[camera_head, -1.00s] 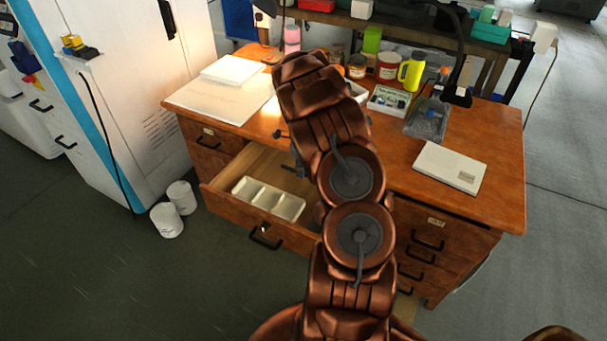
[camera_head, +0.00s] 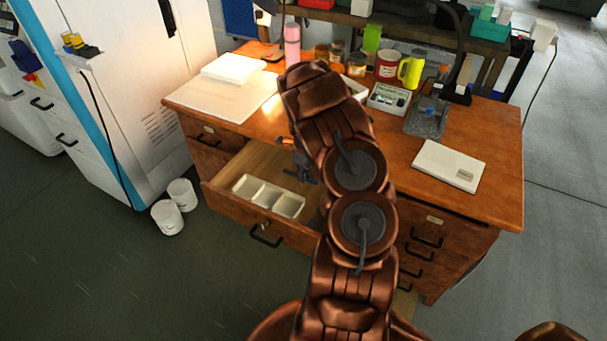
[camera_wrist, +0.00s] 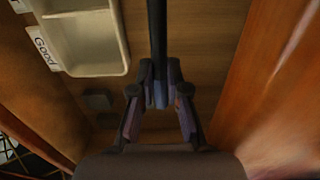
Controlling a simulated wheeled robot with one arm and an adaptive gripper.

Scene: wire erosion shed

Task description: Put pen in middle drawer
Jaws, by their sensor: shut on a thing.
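My gripper (camera_wrist: 160,95) is shut on a black pen (camera_wrist: 157,40), whose long dark shaft runs up out of the wrist view from between the fingertips. In the head view, part of my gripper (camera_head: 305,168) shows beside my arm, over the open middle drawer (camera_head: 228,206). The pen cannot be made out there. The drawer is pulled out and holds a white compartment tray (camera_head: 268,195) on its left. The tray (camera_wrist: 127,55) and the bare wooden drawer floor (camera_wrist: 215,80) show in the wrist view, below the gripper. My arm hides the drawer's right part.
Small dark blocks (camera_wrist: 97,101) lie on the drawer floor beside the tray. The desk top (camera_head: 400,150) overhangs the drawer's back.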

